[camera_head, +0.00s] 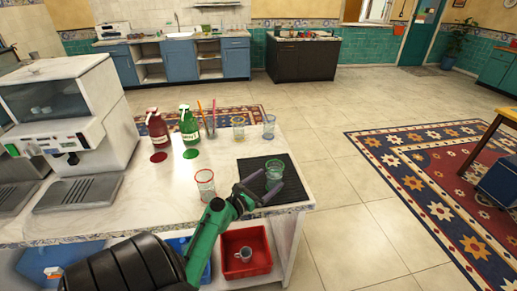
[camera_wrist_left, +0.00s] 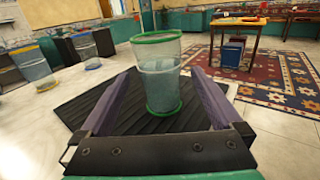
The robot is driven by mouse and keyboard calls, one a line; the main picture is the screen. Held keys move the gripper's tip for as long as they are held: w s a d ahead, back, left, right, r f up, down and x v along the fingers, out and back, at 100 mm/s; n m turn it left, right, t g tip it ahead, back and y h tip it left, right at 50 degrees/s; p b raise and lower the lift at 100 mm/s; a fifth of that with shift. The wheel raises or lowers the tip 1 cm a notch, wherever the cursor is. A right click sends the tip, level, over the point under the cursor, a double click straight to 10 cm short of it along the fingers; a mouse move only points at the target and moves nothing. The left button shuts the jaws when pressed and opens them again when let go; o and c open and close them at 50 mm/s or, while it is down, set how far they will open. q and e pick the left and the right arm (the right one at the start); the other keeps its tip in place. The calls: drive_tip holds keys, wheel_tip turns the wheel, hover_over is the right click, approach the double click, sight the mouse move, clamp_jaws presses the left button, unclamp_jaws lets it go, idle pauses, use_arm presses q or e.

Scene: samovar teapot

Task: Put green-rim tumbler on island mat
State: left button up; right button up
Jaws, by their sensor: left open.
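The green-rim tumbler (camera_head: 275,171) is clear with a green rim and green base. It stands upright on the black island mat (camera_head: 295,187) at the right end of the counter. In the left wrist view the tumbler (camera_wrist_left: 160,85) stands on the ribbed mat (camera_wrist_left: 85,112), ahead of and partly between my finger tips. My left gripper (camera_head: 260,187) is open at the mat's near side, its purple fingers (camera_wrist_left: 160,90) spread on either side of the tumbler with a gap to each. My right gripper is not in view.
A red-rim tumbler (camera_head: 205,185) stands left of my gripper. A yellow-rim tumbler (camera_head: 238,128) and a blue-rim tumbler (camera_head: 269,127) stand behind the mat. Red (camera_head: 157,128) and green (camera_head: 189,126) bottles and a drinks machine (camera_head: 65,110) are further left. A red crate (camera_head: 233,266) sits below.

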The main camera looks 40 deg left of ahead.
use_arm(q)
drive_tip(key=s+b, duration=0.1)
drive_tip(key=s, duration=0.4)
drive_tip(key=shift+s+d, duration=0.1)
drive_tip(key=shift+s, duration=0.15)
